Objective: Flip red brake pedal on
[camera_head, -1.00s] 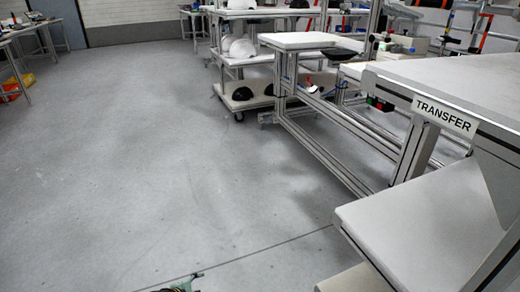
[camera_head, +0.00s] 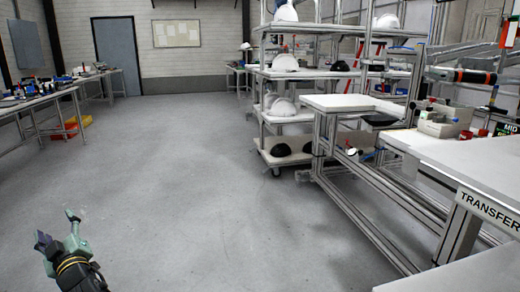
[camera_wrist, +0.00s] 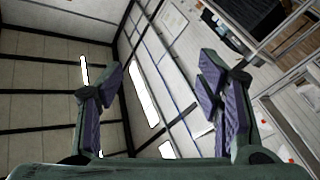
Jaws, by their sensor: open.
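I cannot make out a red brake pedal for certain in either view. My gripper (camera_head: 55,226) is at the lower left of the head view, over open floor and far from the benches. In the wrist view its two fingers (camera_wrist: 161,75) stand wide apart with nothing between them. That view looks up at ceiling panels, lights and a wall.
A shelf cart (camera_head: 290,117) holds white and black helmet shells. A table with tools (camera_head: 45,103) stands at the left. The middle floor is clear.

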